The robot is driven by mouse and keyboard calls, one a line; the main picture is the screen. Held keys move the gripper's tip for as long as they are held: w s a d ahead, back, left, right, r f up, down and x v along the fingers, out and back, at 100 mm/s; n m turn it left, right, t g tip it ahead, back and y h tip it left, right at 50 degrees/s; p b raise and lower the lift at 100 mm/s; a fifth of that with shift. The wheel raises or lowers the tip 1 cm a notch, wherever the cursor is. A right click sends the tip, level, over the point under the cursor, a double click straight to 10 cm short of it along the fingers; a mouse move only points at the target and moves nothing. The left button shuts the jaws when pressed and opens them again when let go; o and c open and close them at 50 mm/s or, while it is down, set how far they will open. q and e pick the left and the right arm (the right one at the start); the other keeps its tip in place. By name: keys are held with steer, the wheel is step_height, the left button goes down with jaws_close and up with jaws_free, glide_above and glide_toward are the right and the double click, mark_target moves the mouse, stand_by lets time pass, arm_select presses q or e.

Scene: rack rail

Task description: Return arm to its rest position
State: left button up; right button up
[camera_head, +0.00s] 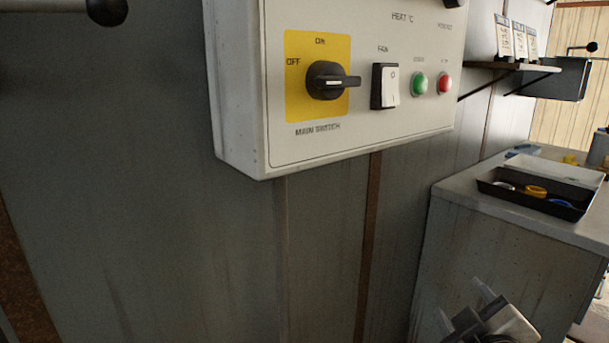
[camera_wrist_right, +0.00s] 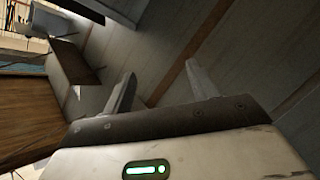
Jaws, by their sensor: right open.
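My right gripper (camera_head: 464,306) shows at the bottom right of the head view, low in front of the side of a workbench. Its two fingers stand apart with nothing between them. In the right wrist view the same gripper (camera_wrist_right: 162,92) is open and empty, with the wall panels beyond its fingers. My left gripper is not in either view.
A control box (camera_head: 400,125) on the metal wall carries a black rotary switch (camera_head: 328,81), a fan rocker switch (camera_head: 385,87), and green and red buttons. A workbench (camera_head: 500,240) at right holds a black tray (camera_head: 525,203). Wall space left of the gripper is clear.

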steer(key=s+a+f+m+g+y, duration=0.25)
steer(key=s+f+m+g, duration=0.35)
steer(key=s+f+g, duration=1.05)
arm_select(q)
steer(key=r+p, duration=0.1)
steer(key=p, duration=0.1)
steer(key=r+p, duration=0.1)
steer(key=p, duration=0.1)
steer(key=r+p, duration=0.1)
steer(key=p, duration=0.2)
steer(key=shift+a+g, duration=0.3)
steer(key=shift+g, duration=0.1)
arm_select(e)
steer(key=a+t+y, duration=0.3)
steer(key=a+t, duration=0.4)
steer(key=t, duration=0.4)
steer(key=shift+w+a+r+t, duration=0.25)
steer(key=shift+r+t, duration=0.1)
steer(key=shift+r, duration=0.05)
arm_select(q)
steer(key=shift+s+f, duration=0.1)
